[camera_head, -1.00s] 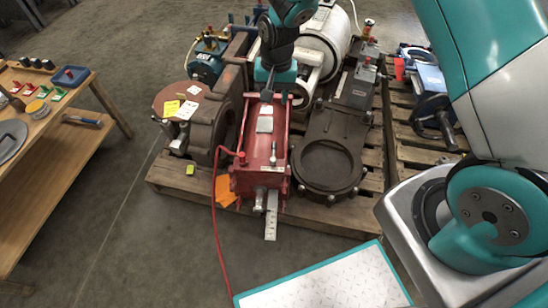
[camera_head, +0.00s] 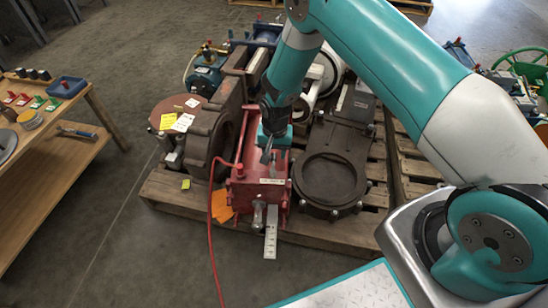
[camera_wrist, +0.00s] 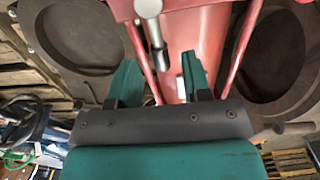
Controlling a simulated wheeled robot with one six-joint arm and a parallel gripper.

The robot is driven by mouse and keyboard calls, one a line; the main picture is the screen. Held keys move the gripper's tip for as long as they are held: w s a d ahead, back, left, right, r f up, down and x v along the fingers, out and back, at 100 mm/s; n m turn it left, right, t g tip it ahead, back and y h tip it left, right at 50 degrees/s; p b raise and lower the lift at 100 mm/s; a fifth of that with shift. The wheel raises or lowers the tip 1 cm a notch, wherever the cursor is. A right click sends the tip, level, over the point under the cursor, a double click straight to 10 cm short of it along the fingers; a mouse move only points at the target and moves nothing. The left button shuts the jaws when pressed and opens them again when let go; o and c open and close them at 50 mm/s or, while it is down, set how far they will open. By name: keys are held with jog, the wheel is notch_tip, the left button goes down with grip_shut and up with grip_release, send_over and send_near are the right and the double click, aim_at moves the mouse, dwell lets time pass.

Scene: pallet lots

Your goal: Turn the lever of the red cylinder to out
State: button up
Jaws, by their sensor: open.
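The red cylinder (camera_head: 240,193) lies on a wooden pallet, its near end facing me. A small white label (camera_head: 272,182) is on its top near that end; its print is too small to read. My gripper (camera_head: 267,156) is over the cylinder's top, pointing down. In the wrist view my gripper (camera_wrist: 161,78) has its two teal fingers apart with nothing between them. A grey metal lever with a rounded end (camera_wrist: 154,35) stands out against the red body, just beyond the fingertips and apart from them. My arm hides the cylinder's far part.
A brown round-flanged casting (camera_head: 208,140) stands close left of the cylinder, and a dark ring-shaped valve (camera_head: 330,180) close right. A red hose (camera_head: 210,240) runs from the cylinder to the floor. A metal strip (camera_head: 271,235) hangs at the front. A wooden bench (camera_head: 60,165) is at left.

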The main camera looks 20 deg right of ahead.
jog(key=shift+f, duration=0.95)
jog(key=shift+c, duration=0.2)
grip_shut()
